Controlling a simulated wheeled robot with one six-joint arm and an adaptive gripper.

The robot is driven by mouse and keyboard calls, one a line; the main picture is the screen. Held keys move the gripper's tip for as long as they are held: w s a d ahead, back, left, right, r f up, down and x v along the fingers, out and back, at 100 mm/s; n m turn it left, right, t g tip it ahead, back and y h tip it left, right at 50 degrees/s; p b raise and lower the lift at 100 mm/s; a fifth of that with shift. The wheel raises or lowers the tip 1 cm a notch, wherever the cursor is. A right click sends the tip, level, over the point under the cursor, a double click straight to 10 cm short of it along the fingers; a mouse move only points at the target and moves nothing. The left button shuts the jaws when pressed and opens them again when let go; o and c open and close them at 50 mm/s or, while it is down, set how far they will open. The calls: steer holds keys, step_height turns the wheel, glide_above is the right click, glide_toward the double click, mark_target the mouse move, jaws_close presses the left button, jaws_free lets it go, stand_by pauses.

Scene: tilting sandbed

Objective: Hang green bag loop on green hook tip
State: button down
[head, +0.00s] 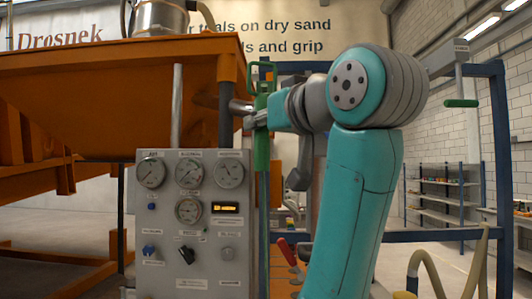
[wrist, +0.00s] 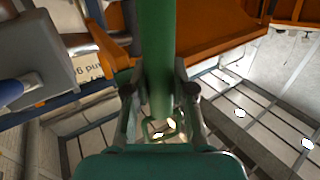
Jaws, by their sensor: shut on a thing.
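The green bag (head: 262,152) is a long, narrow green piece held upright by my gripper (head: 258,112), left of my arm in the head view. Its open loop (head: 263,74) stands above the fingers. In the wrist view, the green bag (wrist: 157,50) runs between the two fingers of my gripper (wrist: 160,92), which is shut on it. The hook is not clear in the wrist view.
A grey gauge panel (head: 190,222) stands left below the gripper. The orange sandbed (head: 120,95) is close at the left. A blue frame (head: 498,150) rises at the right, and a red-handled lever (head: 287,252) stands low beside my arm. Shelves (head: 445,195) are farther back.

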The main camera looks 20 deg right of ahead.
steer(key=shift+s+r, duration=0.15)
steer(key=shift+r, duration=0.05)
steer(key=w+d+f, duration=0.1)
steer(key=w+d, duration=0.2)
steer(key=w, duration=0.6)
steer(key=shift+f, duration=0.3)
stand_by(0.8)
steer(key=shift+w, duration=0.15)
stand_by(0.6)
steer(key=c, duration=0.9)
jaws_free()
